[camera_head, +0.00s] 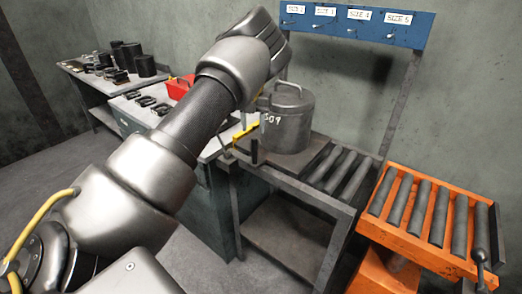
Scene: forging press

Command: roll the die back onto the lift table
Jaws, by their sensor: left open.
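The die (287,125) is a dark grey metal cylinder with a handle on top and white marking on its side. It stands upright at the left end of a dark roller stand (345,170). The lift table (384,190) is orange with several grey rollers and stands to the right, apart from the stand. My left arm reaches across the view from the lower left. My left gripper (250,143) is open, close to the die's left side; the forearm hides part of it, and contact cannot be told. My right gripper is out of view.
A blue rack (352,24) with size labels stands behind the stand. Benches at the left carry dark cylinders (145,66), a red box (180,87) and small black parts. The bare rollers between the die and the stand's right end are clear. The lift table's top is empty.

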